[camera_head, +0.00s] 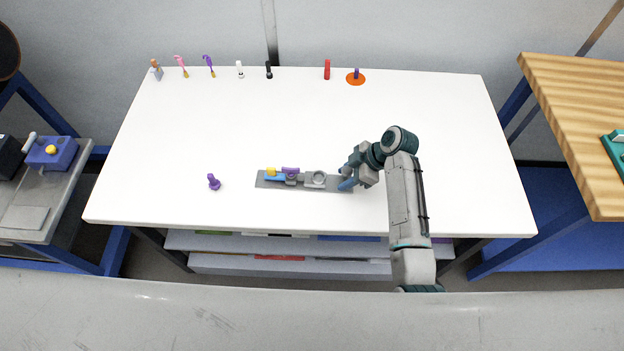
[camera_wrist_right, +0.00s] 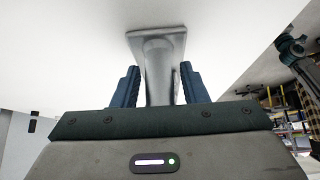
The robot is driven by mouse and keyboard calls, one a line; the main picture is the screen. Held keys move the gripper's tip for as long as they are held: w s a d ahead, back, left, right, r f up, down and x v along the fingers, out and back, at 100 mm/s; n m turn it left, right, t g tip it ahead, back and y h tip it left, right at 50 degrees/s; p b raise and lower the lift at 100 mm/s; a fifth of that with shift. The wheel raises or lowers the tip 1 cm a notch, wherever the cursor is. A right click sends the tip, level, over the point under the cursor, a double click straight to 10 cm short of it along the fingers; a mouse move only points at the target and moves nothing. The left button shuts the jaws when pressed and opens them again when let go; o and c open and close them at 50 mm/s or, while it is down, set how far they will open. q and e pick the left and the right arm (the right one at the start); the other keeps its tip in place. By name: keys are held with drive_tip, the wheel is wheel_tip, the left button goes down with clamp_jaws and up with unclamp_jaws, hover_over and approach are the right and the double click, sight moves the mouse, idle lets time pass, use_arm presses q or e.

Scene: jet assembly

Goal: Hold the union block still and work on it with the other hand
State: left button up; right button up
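A long grey block (camera_head: 335,187), which I take as the union block, lies flat near the front middle of the white table. My right gripper (camera_head: 346,182) is at the block's right end. In the right wrist view its blue fingers (camera_wrist_right: 159,72) stand apart on either side of a grey part (camera_wrist_right: 157,62), with narrow gaps showing. My left gripper is out of view.
A purple part (camera_head: 214,182) stands left of the block. Several small parts line the back edge, including a red cylinder (camera_head: 327,70) and an orange disc (camera_head: 355,79). The white table (camera_head: 230,125) is clear between. A wooden table (camera_head: 570,120) stands at the right.

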clamp_jaws()
drive_tip(key=shift+s+f, duration=0.15)
drive_tip(key=shift+f, duration=0.05)
idle(1.1)
